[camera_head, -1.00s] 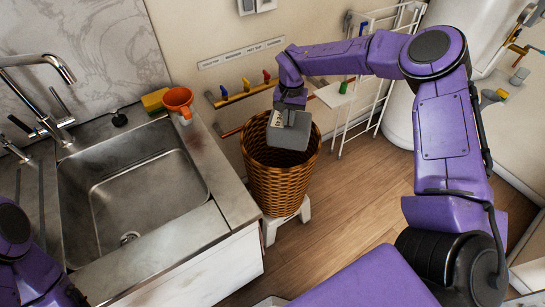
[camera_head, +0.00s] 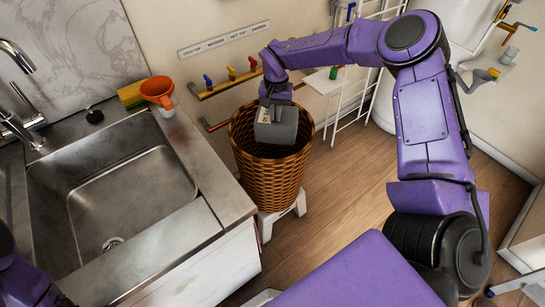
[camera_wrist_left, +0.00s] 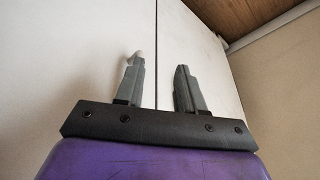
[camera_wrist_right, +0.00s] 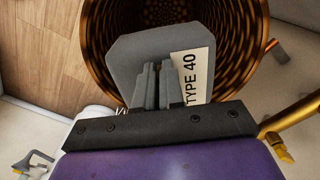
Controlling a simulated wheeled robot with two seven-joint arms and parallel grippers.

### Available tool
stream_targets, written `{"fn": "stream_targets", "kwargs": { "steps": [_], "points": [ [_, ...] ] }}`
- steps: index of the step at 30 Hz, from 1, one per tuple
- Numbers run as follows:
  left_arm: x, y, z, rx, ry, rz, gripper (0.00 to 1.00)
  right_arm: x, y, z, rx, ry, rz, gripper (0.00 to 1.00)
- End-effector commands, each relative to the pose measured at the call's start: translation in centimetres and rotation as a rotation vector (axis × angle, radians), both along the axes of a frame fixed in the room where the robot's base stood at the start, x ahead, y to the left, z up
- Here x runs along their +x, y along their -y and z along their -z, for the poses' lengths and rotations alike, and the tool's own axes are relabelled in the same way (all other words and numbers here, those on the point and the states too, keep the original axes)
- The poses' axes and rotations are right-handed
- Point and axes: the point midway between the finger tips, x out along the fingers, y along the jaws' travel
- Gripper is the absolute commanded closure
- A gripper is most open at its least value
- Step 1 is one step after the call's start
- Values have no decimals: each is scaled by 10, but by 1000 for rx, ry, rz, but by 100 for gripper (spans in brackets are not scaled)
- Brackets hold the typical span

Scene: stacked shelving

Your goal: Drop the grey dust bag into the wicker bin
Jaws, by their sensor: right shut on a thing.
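The grey dust bag (camera_head: 276,128) hangs from my right gripper (camera_head: 272,104), over and partly within the mouth of the wicker bin (camera_head: 270,180). In the right wrist view the bag (camera_wrist_right: 130,62) carries a pale label reading "TYPE 40", and the fingers of my right gripper (camera_wrist_right: 156,84) are closed on it. The open bin (camera_wrist_right: 237,50) lies behind and below the bag there. In the left wrist view my left gripper (camera_wrist_left: 160,85) has its fingers apart with nothing between them, facing pale panels.
The bin stands on a white stool (camera_head: 282,217) beside the counter and steel sink (camera_head: 120,185). An orange funnel (camera_head: 158,91) sits on the counter edge. A rail with coloured valves (camera_head: 230,82) and a white rack (camera_head: 350,95) are behind. Wooden floor (camera_head: 345,185) is clear to the right.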

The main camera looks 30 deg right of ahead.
Motion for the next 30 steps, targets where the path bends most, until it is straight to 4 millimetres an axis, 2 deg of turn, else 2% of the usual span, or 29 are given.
{"fn": "stream_targets", "kwargs": {
  "steps": [2,5,6,14,17,25,30],
  "points": [
    [0,0,-1,0,0,0,62,1,0,-2,0,1,-1,100],
    [0,0,-1,0,0,0,62,1,-1,-2,0,1,-1,69],
    [0,0,-1,0,0,0,62,1,-1,-2,0,1,-1,62],
    [0,0,-1,0,0,0,62,0,-1,-1,0,-1,-1,62],
    [0,0,0,0,0,0,62,1,-1,-10,0,3,-2,62],
    [0,0,6,0,0,0,62,2,-1,-72,0,4,-1,62],
    [0,0,7,0,0,0,62,1,-1,-100,0,1,-1,62]
  ]
}}
